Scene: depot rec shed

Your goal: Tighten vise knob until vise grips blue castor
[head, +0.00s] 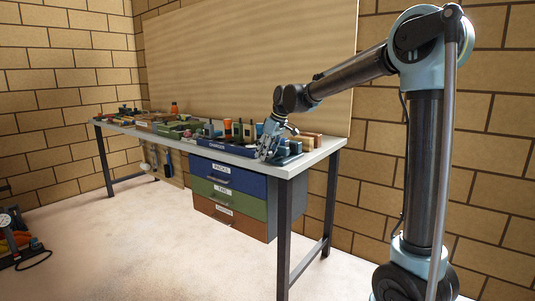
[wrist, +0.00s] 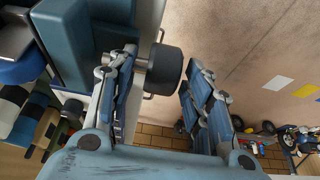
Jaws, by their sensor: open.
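The blue vise (wrist: 75,45) fills the upper left of the wrist view. Its dark round knob (wrist: 166,70) sticks out to the right on a short metal shaft. My open gripper (wrist: 160,62) has one finger on each side of the knob in the picture; I see a gap on the right side and cannot tell whether the left finger touches. In the head view my gripper (head: 266,148) is at the bench's right end, beside the blue vise (head: 288,147). I cannot make out the blue castor for sure, nor whether the jaws grip it.
The workbench (head: 318,153) carries blocks, tools and a blue labelled tray (head: 225,146) left of the vise. Labelled drawers (head: 228,177) hang below the top. The floor (head: 150,240) in front is mostly clear. Orange and dark items (head: 18,240) lie at far left.

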